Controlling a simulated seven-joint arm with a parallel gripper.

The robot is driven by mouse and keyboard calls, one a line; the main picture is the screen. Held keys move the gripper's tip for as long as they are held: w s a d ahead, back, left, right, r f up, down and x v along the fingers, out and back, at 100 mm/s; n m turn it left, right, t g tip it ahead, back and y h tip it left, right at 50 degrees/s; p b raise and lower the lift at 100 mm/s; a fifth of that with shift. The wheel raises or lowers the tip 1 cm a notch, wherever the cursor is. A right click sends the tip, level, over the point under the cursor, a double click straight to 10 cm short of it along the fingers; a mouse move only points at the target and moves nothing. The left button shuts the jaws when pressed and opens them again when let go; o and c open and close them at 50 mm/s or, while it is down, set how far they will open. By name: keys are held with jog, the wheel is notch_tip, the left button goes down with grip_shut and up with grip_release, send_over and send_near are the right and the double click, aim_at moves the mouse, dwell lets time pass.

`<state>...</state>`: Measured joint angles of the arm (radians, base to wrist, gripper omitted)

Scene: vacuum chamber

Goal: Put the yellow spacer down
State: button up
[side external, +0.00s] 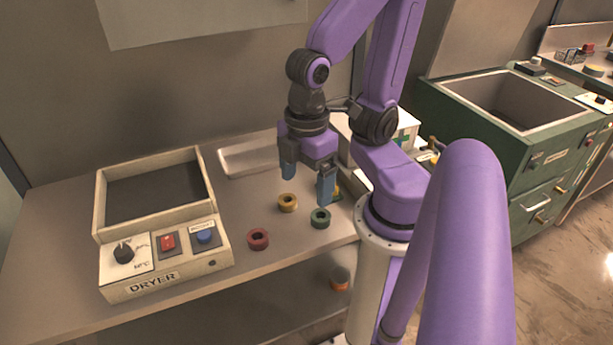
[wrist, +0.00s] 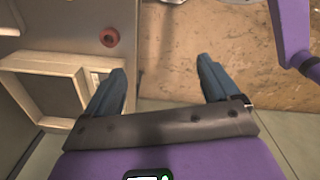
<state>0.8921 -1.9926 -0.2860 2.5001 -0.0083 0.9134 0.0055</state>
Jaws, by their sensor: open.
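The yellow spacer (side external: 288,206) is a small ring lying flat on the table in the side external view. My gripper (side external: 307,183) is open, with its two blue fingers pointing down and spread apart. In that picture the spacer shows just below and between the fingers; the height of the fingers over it is hard to judge. Nothing is seen held between the fingers. In the wrist view my gripper (wrist: 161,76) is also open and empty, and I cannot make out the yellow spacer there.
A red spacer (side external: 258,239) and a green spacer (side external: 320,218) lie close by on the table (side external: 55,240). The dryer (side external: 160,278) with its open bin stands at left. A shallow metal tray (side external: 235,165) lies behind. An orange ring (side external: 340,279) is on the lower shelf.

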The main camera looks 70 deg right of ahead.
jog(key=shift+s+r, duration=0.1)
jog(key=shift+r, duration=0.05)
dwell(0.3)
jog(key=w+d+f+m, duration=0.2)
jog(key=w+m, duration=0.6)
jog(key=w, duration=0.2)
jog(key=m, duration=2.1)
send_over(287, 197)
jog(key=a, duration=0.2)
notch_tip(287, 197, down, 8)
jog(key=shift+s+d+f, duration=0.1)
jog(key=shift+f, duration=2.85)
jog(key=shift+s+d+f, duration=0.15)
jog(key=shift+f, duration=2.75)
jog(key=shift+s+d+f, duration=0.1)
jog(key=shift+f, duration=2.85)
